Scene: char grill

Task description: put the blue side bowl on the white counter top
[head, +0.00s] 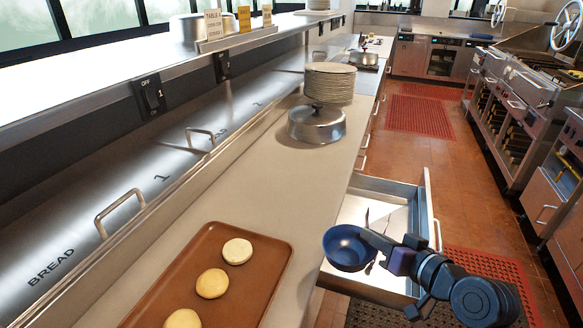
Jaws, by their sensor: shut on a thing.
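The blue side bowl (348,251) is upright in the lower middle of the head view, over the open drawer. My gripper (373,243) is shut on the bowl's right rim. The fingertips are small and partly hidden by the arm. The white counter top (262,172) is to the left of the bowl and runs away toward the back. The bowl is just right of the counter's front edge and apart from its top, as far as this view shows.
A brown tray (270,262) with several buns lies on the near counter. A metal lid (317,127) and a stack of plates (330,84) stand farther back. The counter between tray and lid is clear. The open drawer (362,196) juts out below the bowl.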

